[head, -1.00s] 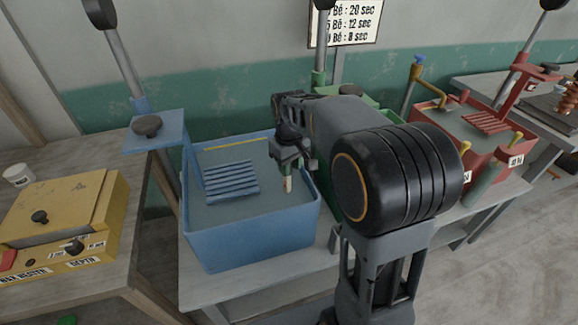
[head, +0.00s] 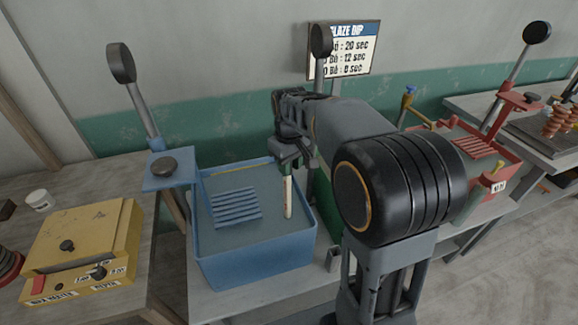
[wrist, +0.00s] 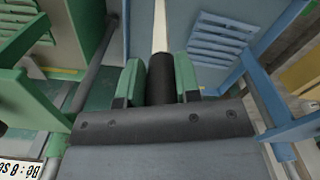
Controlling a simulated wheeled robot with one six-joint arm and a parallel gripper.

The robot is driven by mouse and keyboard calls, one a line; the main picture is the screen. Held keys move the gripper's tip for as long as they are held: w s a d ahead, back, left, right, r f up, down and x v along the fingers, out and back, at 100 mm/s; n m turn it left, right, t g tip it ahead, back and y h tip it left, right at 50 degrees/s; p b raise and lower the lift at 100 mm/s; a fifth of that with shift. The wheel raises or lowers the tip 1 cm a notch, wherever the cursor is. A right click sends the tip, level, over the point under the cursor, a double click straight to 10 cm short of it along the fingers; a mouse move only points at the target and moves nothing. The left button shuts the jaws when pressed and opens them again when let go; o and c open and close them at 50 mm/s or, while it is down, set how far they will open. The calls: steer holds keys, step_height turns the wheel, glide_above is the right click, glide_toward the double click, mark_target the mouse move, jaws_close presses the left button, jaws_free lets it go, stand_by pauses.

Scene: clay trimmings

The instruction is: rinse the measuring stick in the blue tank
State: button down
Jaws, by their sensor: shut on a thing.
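The blue tank (head: 255,268) stands on a bench left of centre in the head view, holding grey-blue liquid. My gripper (head: 291,160) is over the right part of the tank, shut on the measuring stick (head: 288,198). The stick hangs nearly upright, pale, with its lower end inside the tank's outline; I cannot tell whether its tip touches the liquid. In the wrist view, my gripper's green fingers (wrist: 160,78) clamp the stick's dark handle, and its pale shaft (wrist: 160,25) runs away from the camera.
A ribbed blue rack (head: 236,207) is in the tank, left of the stick. A green tank, mostly hidden by my arm, adjoins on the right, with a red tank (head: 470,205) beyond. A yellow box (head: 85,240) sits on the left table. A timing sign (head: 345,50) hangs behind.

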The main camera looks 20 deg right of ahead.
step_height(320, 180, up, 11)
steer(key=p, duration=0.8)
steer(key=shift+r+p, duration=0.15)
steer(key=shift+p, duration=0.15)
steer(key=shift+r, duration=1.2)
